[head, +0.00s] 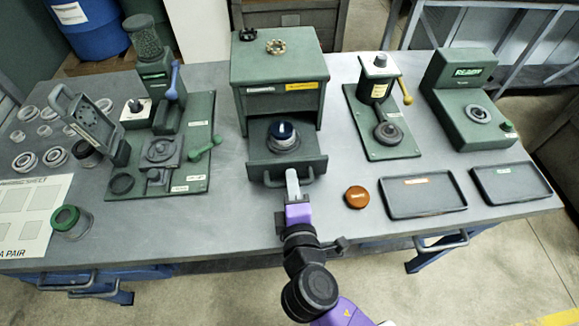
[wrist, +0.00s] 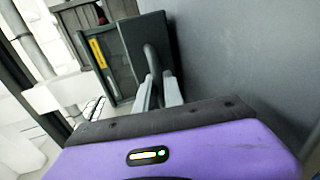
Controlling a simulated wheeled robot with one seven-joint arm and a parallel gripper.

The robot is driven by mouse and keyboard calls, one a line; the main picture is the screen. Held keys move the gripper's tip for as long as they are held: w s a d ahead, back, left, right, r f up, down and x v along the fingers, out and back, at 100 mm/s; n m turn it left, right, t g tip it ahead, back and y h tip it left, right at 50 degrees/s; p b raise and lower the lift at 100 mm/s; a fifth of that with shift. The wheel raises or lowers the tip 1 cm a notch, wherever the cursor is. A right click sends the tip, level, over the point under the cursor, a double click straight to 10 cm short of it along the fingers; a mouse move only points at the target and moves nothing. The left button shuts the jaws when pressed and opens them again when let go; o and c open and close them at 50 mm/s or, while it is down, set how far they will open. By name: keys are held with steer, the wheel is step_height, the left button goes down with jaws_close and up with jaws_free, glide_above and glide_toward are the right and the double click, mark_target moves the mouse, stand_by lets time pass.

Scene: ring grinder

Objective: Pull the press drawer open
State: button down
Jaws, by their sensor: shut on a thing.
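The press (head: 280,70) is a green cabinet at the back middle of the table. Its drawer (head: 312,163) stands out of the front, open, with a round metal part (head: 283,136) with a dark blue top in it. My gripper (head: 292,181) is at the drawer's front, shut on the bar handle (head: 268,181). In the wrist view, the two grey fingers of my gripper (wrist: 159,92) close around the handle (wrist: 150,57) in front of the dark drawer front (wrist: 133,43). The fingers hide part of the handle.
An orange-brown puck (head: 356,197) lies right of my gripper. Two dark trays (head: 425,208) (head: 512,196) are farther right. A lever stand (head: 380,140) and a green display unit (head: 470,110) are behind them. A green fixture (head: 165,150) and loose rings (head: 55,156) are left. The front table is mostly clear.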

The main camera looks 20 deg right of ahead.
steer(key=shift+s+a, duration=0.15)
steer(key=shift+s, duration=0.45)
steer(key=c, duration=1.7)
jaws_free()
steer(key=shift+b+v, duration=0.8)
steer(key=shift+v, duration=3.1)
